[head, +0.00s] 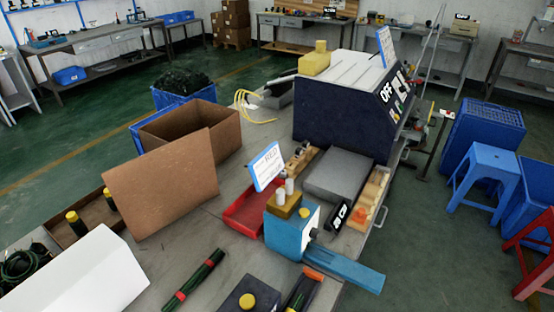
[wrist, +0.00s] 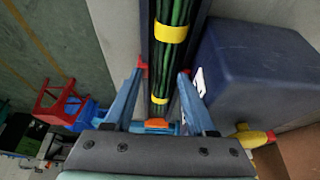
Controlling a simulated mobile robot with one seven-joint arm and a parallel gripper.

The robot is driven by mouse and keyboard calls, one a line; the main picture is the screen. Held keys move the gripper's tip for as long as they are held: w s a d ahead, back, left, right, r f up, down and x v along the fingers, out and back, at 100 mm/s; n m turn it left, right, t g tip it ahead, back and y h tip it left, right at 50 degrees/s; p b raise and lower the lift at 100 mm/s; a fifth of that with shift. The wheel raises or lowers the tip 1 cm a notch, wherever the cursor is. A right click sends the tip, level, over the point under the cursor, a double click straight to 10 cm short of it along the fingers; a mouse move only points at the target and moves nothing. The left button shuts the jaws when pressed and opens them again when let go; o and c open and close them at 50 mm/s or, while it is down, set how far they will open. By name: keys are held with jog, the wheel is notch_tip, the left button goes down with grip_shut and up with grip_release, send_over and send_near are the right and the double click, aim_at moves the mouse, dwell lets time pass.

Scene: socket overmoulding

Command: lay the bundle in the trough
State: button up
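A green-and-black bundle with yellow bands (wrist: 171,33) runs lengthwise within a dark, straight-sided trough (wrist: 146,40) in the wrist view. An orange piece (wrist: 158,124) shows at its near end. In the head view the trough (head: 313,291) stands at the bottom edge, with the bundle partly cut off. A second green-and-black bundle, with red bands (head: 195,280), lies on the bench to its left. My gripper (wrist: 160,74) points along the trough, its fingers apart on either side of the yellow-banded bundle. I see no finger contact. I cannot make out my gripper in the head view.
A dark box (head: 240,299) with a yellow knob stands left of the trough. A blue fixture (head: 282,232) stands just beyond it, with a red tray (head: 244,213) beside it. Cardboard (head: 162,185) stands farther left. Stools (head: 490,168) stand on the floor at right.

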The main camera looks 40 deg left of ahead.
jog(key=shift+s+a, duration=0.15)
jog(key=shift+a, duration=0.25)
jog(key=shift+r, duration=0.1)
jog(key=shift+s+r, duration=0.15)
jog(key=shift+r, duration=0.1)
jog(key=p+v, duration=0.1)
jog(key=v, duration=1.1)
jog(key=shift+d, duration=0.35)
